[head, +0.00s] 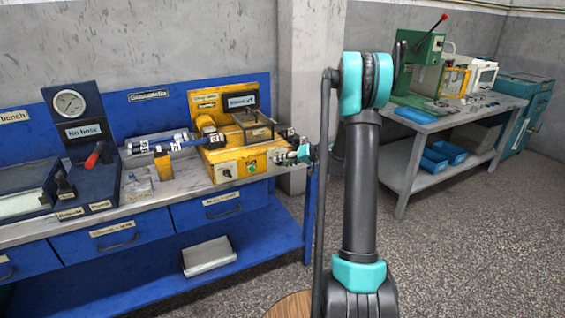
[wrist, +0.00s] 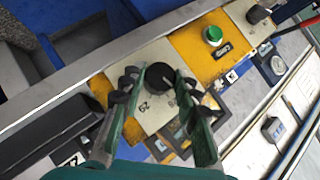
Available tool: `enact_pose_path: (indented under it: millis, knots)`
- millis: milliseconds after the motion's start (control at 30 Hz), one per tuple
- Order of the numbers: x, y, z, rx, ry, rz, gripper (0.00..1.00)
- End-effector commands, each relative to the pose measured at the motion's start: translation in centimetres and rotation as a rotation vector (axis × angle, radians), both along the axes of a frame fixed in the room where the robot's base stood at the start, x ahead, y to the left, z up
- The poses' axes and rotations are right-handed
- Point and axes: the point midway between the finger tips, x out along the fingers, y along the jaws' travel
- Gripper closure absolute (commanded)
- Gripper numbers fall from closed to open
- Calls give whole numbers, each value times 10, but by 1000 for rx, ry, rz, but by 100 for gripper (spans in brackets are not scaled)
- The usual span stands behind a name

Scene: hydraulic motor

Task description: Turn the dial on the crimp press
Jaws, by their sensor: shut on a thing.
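The crimp press (head: 237,158) is the yellow machine at the right end of the blue workbench. In the wrist view, its black round dial (wrist: 160,80) sits on a pale plate with printed numbers on the yellow front panel. My gripper (wrist: 159,90) has one dark ribbed finger on each side of the dial and is shut on it. In the head view, my gripper (head: 298,153) is at the right end of the press front, and the dial cannot be made out there. The dial's pointer setting is not readable.
A green button (wrist: 213,35) and another black knob (wrist: 258,14) are on the same panel. The blue bench (head: 150,262) carries a gauge stand (head: 72,104) at left. A grey table (head: 428,124) with a green press stands at right.

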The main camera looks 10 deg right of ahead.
Motion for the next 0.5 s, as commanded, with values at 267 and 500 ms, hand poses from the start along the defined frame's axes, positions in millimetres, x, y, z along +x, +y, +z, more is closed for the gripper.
enact_pose_path:
  millis: [267,500]
  knots:
    - [1,-1,-2,128,42,-1,98]
    - [1,-2,-2,170,56,-2,98]
